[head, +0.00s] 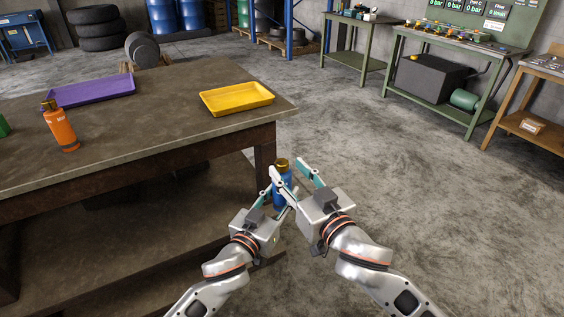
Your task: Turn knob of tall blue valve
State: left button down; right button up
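The tall blue valve (283,188) has a blue body and a brass-coloured knob (282,163) on top. It is roughly upright, off the table's right end, with no support visible below it except my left gripper (277,192). The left gripper's fingers reach to the blue body and appear closed on it; the contact is partly hidden by the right gripper. My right gripper (288,168) is open, its fingers apart on either side of the valve's upper part near the knob. I cannot tell whether either right finger touches it.
The brown workbench (185,125) holds an orange bottle (61,127) with a brass-coloured top, a purple tray (92,91) and a yellow tray (237,99). A green object (3,126) shows at the left edge. The concrete floor to the right is clear. Green benches stand behind.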

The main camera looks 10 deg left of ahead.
aim_at(286, 166)
jog(key=shift+x, duration=2.2)
grip_shut()
